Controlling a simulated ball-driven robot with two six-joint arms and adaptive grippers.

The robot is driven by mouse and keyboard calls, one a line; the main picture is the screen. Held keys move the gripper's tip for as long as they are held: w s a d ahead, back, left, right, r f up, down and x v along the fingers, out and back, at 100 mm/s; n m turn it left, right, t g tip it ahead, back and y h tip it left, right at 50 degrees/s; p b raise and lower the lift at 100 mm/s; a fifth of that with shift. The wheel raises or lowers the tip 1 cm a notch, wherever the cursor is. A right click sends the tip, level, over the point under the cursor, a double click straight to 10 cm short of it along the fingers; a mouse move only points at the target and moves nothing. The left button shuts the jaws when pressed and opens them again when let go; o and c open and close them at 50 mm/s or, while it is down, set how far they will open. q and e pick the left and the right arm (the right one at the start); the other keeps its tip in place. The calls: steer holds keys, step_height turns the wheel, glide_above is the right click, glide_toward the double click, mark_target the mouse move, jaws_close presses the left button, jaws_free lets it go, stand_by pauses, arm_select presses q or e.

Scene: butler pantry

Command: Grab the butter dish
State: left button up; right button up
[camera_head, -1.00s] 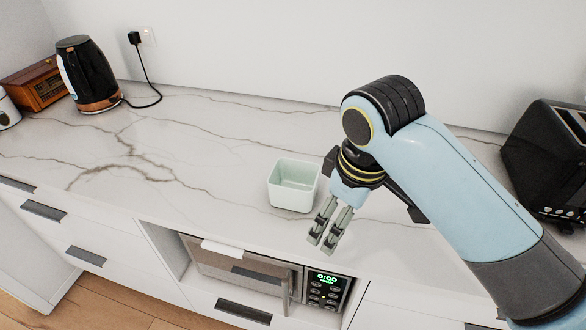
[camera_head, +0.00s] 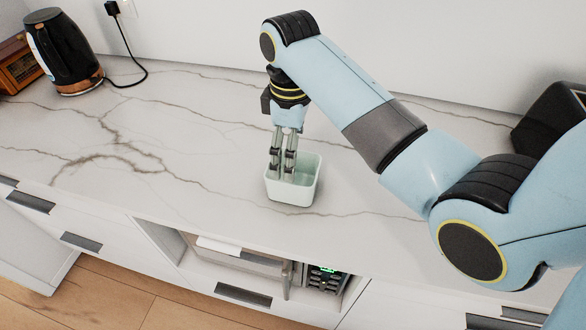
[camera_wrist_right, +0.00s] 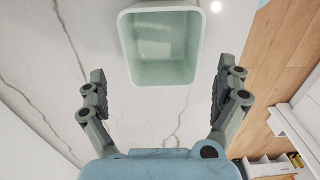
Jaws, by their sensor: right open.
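The butter dish (camera_head: 291,192) is a small, pale green open box with rounded corners, upright on the marble counter. It looks empty inside. My right gripper (camera_head: 283,172) points down at the dish, its fingers overlapping the dish's opening in the head view. In the right wrist view the dish (camera_wrist_right: 163,70) sits at the top middle, ahead of the open gripper (camera_wrist_right: 161,88), with one finger off to each side. The fingers show no contact with it, and nothing is held. My left gripper is not in view.
A black kettle (camera_head: 62,50) stands at the back left, beside a wooden box-like appliance (camera_head: 16,65). A black appliance (camera_head: 545,120) stands at the right, partly behind my arm. A microwave (camera_head: 240,262) sits below the counter edge. The counter left of the dish is clear.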

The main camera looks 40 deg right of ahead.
mark_target(302, 192)
steer(key=f, duration=0.3)
steer(key=shift+s+f+p, duration=0.35)
steer(key=shift+s+p, duration=0.05)
steer(key=shift+w+f, duration=0.1)
steer(key=shift+f, duration=0.15)
steer(key=c, duration=0.6)
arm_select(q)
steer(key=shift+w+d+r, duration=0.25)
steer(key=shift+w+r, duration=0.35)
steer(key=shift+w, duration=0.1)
arm_select(e)
steer(key=c, duration=0.9)
